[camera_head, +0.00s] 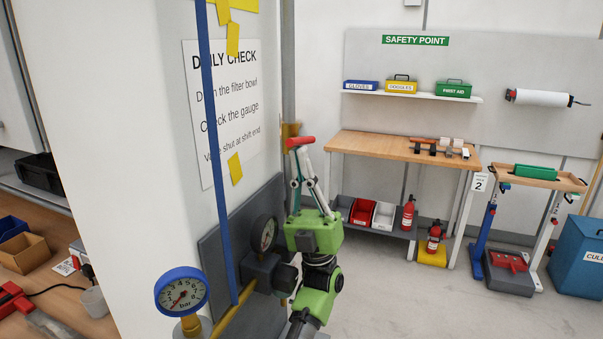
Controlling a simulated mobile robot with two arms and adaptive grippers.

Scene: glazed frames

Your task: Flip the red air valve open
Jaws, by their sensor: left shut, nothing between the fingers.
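The red air valve lever (300,142) shows as a short red bar at the edge of the white wall, beside a brass-coloured fitting (290,130). My left gripper (299,152), green with pale fingers, reaches up from below. Its fingertips are shut and empty, right under the red lever. They overlap its lower edge in the picture, and I cannot tell whether they touch it. The valve body behind the lever is mostly hidden. My right gripper is not in view.
A blue-rimmed gauge (181,290) and a dark gauge (264,234) sit near my left arm. A blue pipe (217,150) runs down the wall by a check notice (225,110). A workbench (375,147) stands behind. The floor at right is partly clear.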

